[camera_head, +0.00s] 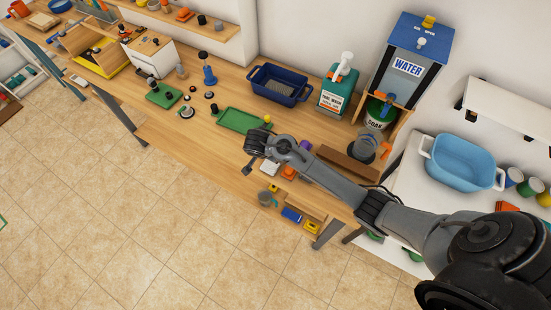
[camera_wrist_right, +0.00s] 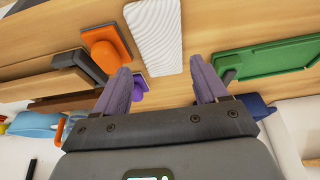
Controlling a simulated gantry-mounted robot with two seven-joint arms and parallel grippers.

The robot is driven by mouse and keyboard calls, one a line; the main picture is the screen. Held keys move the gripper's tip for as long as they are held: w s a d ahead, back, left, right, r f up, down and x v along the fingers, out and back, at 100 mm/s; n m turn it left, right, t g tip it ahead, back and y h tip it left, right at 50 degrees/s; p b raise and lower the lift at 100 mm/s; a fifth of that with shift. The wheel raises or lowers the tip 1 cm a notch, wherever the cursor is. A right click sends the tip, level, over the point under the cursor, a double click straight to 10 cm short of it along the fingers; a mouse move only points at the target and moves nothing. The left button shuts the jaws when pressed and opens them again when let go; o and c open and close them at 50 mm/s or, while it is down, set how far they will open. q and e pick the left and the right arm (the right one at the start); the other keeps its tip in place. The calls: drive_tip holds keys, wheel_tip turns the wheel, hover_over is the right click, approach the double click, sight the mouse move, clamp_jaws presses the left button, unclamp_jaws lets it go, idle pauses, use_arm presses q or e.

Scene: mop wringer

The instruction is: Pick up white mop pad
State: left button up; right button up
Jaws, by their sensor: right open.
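The white mop pad (camera_wrist_right: 155,36) is a ribbed rectangular slab lying on the wooden table in the right wrist view. My right gripper (camera_wrist_right: 160,78) is open and empty, with its two purple-grey fingers apart. The pad lies ahead of the fingertips, roughly in line with the gap between them, and nothing holds it. My left gripper is in neither view.
An orange block (camera_wrist_right: 107,50) lies left of the pad, and a green tray (camera_wrist_right: 270,63) lies right of it. A brown bar (camera_head: 350,161) lies nearby. The dark blue basin (camera_head: 279,86), teal jug (camera_head: 340,92) and water tank (camera_head: 412,60) stand at the back.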

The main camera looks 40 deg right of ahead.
drive_tip(key=shift+d+x, duration=0.15)
drive_tip(key=shift+x, duration=1)
drive_tip(key=shift+d+x, duration=0.15)
drive_tip(key=shift+x, duration=1)
drive_tip(key=shift+w+d+f, duration=0.2)
drive_tip(key=shift+f, duration=0.25)
drive_tip(key=c, duration=0.7)
